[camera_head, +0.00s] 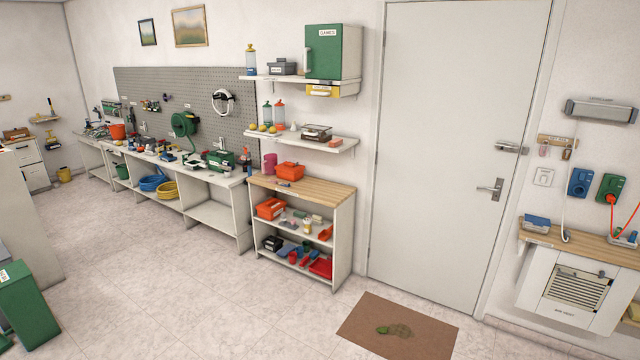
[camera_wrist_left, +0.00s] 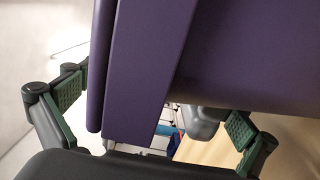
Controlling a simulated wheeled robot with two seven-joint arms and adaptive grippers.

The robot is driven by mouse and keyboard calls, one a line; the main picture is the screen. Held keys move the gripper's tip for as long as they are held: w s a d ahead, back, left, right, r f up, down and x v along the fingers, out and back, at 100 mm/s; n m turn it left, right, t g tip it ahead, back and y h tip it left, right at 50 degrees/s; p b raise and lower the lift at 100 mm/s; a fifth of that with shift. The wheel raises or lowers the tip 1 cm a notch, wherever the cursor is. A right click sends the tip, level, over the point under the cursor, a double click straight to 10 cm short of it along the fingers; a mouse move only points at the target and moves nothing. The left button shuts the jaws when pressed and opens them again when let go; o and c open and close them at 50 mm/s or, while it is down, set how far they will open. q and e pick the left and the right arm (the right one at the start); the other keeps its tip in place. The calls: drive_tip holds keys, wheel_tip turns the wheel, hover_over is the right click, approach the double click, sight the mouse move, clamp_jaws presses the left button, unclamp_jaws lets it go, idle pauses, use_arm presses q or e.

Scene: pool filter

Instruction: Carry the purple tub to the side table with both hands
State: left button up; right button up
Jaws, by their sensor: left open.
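In the left wrist view my left gripper (camera_wrist_left: 155,112) is open, its green-padded fingers wide apart. Smooth purple surfaces (camera_wrist_left: 150,60) fill the top of that view, one long panel running down between the fingers. They are too close for me to tell whether they belong to the purple tub; no contact with the fingers shows. In the head view neither gripper appears, and no clearly purple tub shows. A small magenta container (camera_head: 269,163) stands at the left end of a wood-topped shelf unit (camera_head: 325,193). I cannot tell which surface is the side table.
A long white workbench (camera_head: 215,178) runs along the left wall. A closed door (camera_head: 455,130) stands right of the shelf unit, with a brown mat (camera_head: 420,340) before it. A green bin (camera_head: 28,310) stands at the lower left. The middle floor is clear.

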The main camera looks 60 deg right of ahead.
use_arm(q)
drive_tip(key=c, duration=0.3)
idle(0.5)
drive_tip(key=shift+s, duration=0.1)
drive_tip(key=s, duration=0.7)
drive_tip(key=shift+s, duration=0.15)
idle(0.9)
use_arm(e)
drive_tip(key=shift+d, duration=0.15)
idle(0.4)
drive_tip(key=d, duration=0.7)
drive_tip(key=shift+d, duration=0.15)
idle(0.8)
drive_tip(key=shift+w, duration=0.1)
use_arm(q)
drive_tip(key=s, duration=1.2)
drive_tip(key=shift+a, duration=0.15)
